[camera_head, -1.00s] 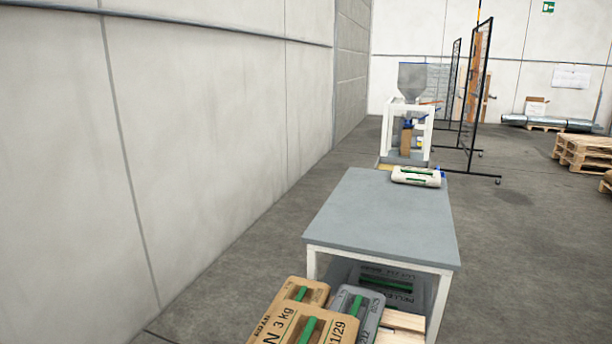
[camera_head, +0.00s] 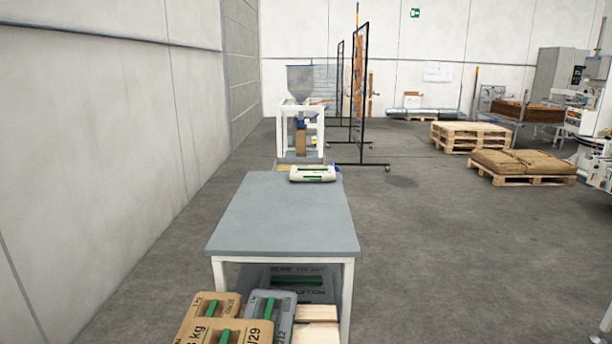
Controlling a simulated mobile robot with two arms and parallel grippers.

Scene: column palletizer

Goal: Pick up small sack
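A small white sack (camera_head: 312,174) with a green stripe lies flat at the far end of a grey-topped table (camera_head: 285,225). Larger sacks with green stripes are at the near end of the table: a brown one (camera_head: 205,333) at the bottom edge and a grey one (camera_head: 275,310) beside it. Another grey sack (camera_head: 300,278) lies under the tabletop. Neither of my grippers shows in the head view.
A white-framed machine with a grey hopper (camera_head: 300,80) stands behind the table. A black mesh fence (camera_head: 360,95) is behind it to the right. A pallet with brown sacks (camera_head: 524,164) and stacked wooden pallets (camera_head: 470,137) stand at the right. The floor right of the table is clear.

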